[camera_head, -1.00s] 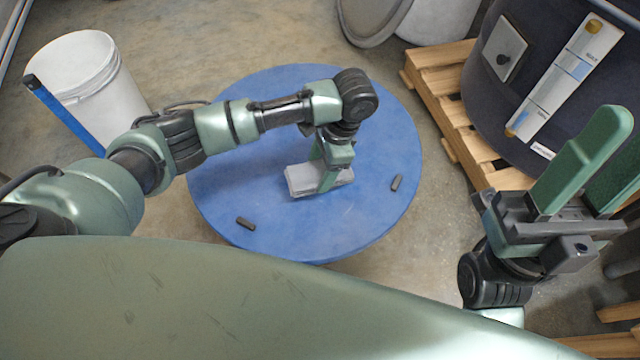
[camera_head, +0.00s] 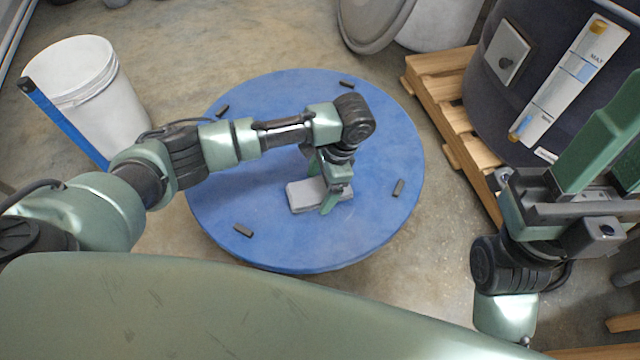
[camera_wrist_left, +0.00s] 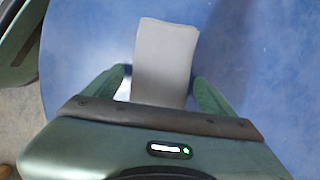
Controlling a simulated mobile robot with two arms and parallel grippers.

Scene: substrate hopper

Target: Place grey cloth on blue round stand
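The grey cloth (camera_head: 306,194), a flat folded rectangle, lies on the blue round stand (camera_head: 240,185), a little below its middle. The cloth also shows in the left wrist view (camera_wrist_left: 165,55), lying between the fingers. My left gripper (camera_head: 323,182) is over the cloth's right end, low at the stand's surface. In the left wrist view its fingers (camera_wrist_left: 163,88) are spread, one on each side of the cloth. The gripper hides part of the cloth. My right gripper (camera_head: 622,150) is open and empty at the right edge, away from the stand.
Several small dark blocks, one at the lower left (camera_head: 243,230), sit near the stand's rim. A white bucket (camera_head: 105,105) stands at left. A dark tank (camera_head: 485,75) on a wooden pallet (camera_head: 440,75) stands at right. Bare floor surrounds the stand.

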